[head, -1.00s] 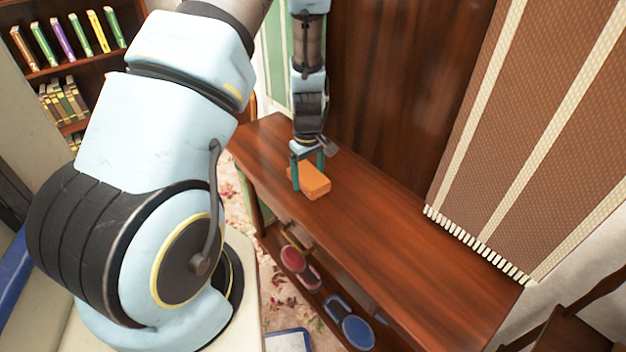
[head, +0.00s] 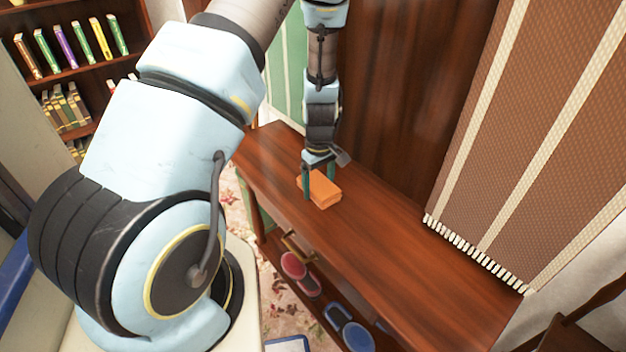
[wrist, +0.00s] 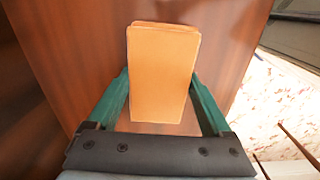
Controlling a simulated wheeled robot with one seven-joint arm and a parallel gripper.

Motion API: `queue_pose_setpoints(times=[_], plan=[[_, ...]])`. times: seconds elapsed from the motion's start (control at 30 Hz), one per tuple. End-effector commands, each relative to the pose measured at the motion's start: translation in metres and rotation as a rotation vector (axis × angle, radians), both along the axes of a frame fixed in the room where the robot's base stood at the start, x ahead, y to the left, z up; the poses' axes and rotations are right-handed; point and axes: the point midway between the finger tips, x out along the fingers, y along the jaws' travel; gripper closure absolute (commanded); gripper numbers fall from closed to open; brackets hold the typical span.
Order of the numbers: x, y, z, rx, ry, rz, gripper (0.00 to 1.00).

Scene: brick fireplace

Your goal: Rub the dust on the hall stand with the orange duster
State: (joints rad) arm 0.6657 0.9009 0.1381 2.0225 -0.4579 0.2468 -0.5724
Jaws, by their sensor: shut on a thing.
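The orange duster (head: 324,191) is a block-shaped pad on the wooden top of the hall stand (head: 400,258), toward its far left part. My gripper (head: 319,184) is shut on the duster, one green finger on each side. In the wrist view the duster (wrist: 163,75) lies between the green fingers (wrist: 160,100), over the brown wood. The duster looks to be touching the top or very close to it. No clear dust patch shows on the visible wood; any under the duster or behind my arm is hidden.
A striped brown hanging (head: 520,130) with a fringe hangs at the right of the stand. Red (head: 298,270) and blue (head: 350,328) items sit on the lower shelf. A bookcase (head: 75,65) stands at the far left. The near right part of the top is clear.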

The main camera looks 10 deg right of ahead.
Motion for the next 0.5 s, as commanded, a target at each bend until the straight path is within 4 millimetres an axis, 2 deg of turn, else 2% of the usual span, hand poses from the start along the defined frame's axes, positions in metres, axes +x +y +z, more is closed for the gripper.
queue_pose_setpoints(times=[0.27, 0.5], plan=[[-0.009, -0.004, 0.001, 0.000, 0.001, 0.001, 0.68], [-0.026, -0.013, -0.001, 0.000, 0.001, -0.001, 0.68]])
